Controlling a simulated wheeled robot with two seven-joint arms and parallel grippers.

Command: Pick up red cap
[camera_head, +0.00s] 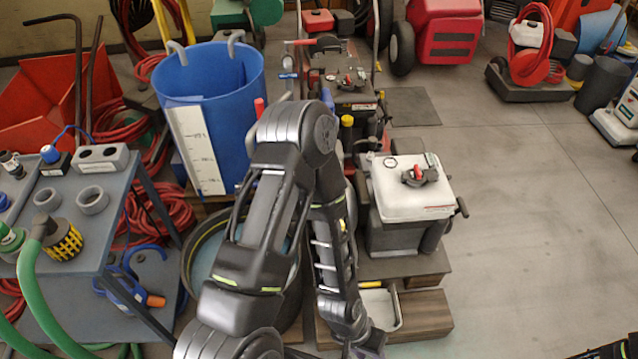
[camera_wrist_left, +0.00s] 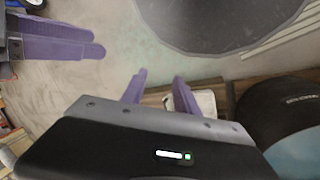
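No cap I can name for certain as the red cap shows. A small red piece (camera_head: 418,172) sits on the black fitting atop a white-topped tank unit (camera_head: 400,210) in the head view. A red upright tip (camera_head: 259,107) shows by the blue barrel, partly behind my left arm. My left gripper is out of sight in the head view. In the left wrist view, my left gripper (camera_wrist_left: 160,76) has its purple fingers apart with nothing between them. Another pair of purple fingers (camera_wrist_left: 98,42), seemingly my right gripper, shows at the left; its opening is unclear.
A shallow pale tray (camera_head: 380,308) lies on wooden blocks (camera_head: 425,318) below the tank unit. A blue barrel (camera_head: 215,95) and a grey table (camera_head: 60,240) with fittings and a green hose stand at the left.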

